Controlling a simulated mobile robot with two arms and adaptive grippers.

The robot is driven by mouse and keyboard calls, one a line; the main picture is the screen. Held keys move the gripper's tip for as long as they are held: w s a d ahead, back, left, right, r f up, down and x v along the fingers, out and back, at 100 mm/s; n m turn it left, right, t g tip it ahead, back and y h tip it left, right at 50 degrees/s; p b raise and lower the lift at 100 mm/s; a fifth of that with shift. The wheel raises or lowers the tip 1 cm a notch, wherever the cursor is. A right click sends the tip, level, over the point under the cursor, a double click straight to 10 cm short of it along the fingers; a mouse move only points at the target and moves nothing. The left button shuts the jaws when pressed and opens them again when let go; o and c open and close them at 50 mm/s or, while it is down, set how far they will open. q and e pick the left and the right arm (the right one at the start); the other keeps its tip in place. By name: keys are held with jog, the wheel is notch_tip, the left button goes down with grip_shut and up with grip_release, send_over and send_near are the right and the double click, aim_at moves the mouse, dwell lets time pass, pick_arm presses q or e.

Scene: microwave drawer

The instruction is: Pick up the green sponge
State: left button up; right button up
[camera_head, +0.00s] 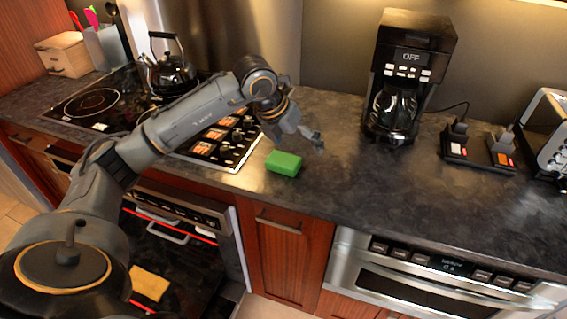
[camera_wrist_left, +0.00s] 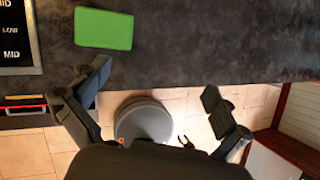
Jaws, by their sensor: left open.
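The green sponge (camera_head: 284,163) lies on the dark countertop (camera_head: 340,195), close to its front edge and just right of the stove. My left gripper (camera_head: 316,141) is above the counter, up and to the right of the sponge, and does not touch it. In the left wrist view the sponge (camera_wrist_left: 104,29) is at the top left, beyond the left finger. The fingers of my left gripper (camera_wrist_left: 155,95) are spread wide, with nothing between them. My right gripper is not in view.
A stove (camera_head: 100,100) with a kettle (camera_head: 171,68) is at the left. A coffee maker (camera_head: 408,75) stands at the back, with two small devices on a black base (camera_head: 478,152) and a toaster (camera_head: 550,135) further right. The counter right of the sponge is clear.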

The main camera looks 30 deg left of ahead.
pick_arm(q)
jog(key=a+r+n+y, duration=0.1)
jog(key=a+y, duration=0.2)
jog(key=a, duration=0.4)
jog(key=p, duration=0.2)
send_near(283, 159)
jog(key=shift+w+a+f+g, duration=0.15)
jog(key=shift+w+f, duration=0.25)
jog(key=shift+f, duration=0.2)
jog(key=shift+w+a+f+g, duration=0.15)
jog(key=shift+w+f, duration=0.2)
jog(key=shift+f, duration=0.25)
jog(key=p+x, duration=0.2)
jog(key=x, duration=0.3)
jog(key=shift+w+d+f, duration=0.15)
jog(key=shift+w+d, duration=0.05)
jog(key=shift+d, duration=0.05)
jog(key=shift+w+f, duration=0.1)
jog(key=shift+f, duration=0.15)
jog(key=c, duration=0.6)
